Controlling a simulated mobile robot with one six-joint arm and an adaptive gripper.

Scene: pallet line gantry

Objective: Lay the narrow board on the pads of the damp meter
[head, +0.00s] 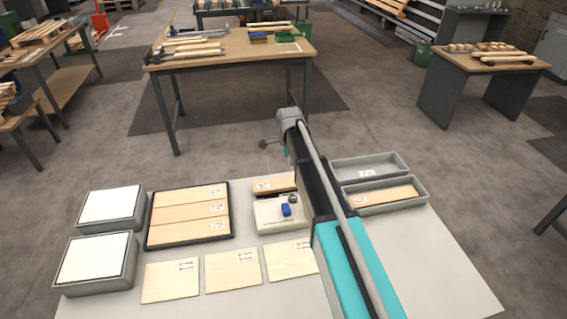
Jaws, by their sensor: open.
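The damp meter (272,215) looks to be the cream device at the middle of the light table, with a blue part and a dark round part on it. A narrow labelled board (273,185) lies at its back edge; whether it touches the pads I cannot tell. Another narrow labelled board (392,195) lies in the front grey tray (424,187) at the right. My arm crosses the picture from the lower right and covers the area right of the meter. I cannot make out my gripper's fingers.
Three boards lie in a black-rimmed tray (147,232) at left, beside two grey boxes (110,207) with white tops. Labelled boards (232,269) lie along the front. The rear grey tray (370,165) looks empty. The table's right front (440,275) is clear.

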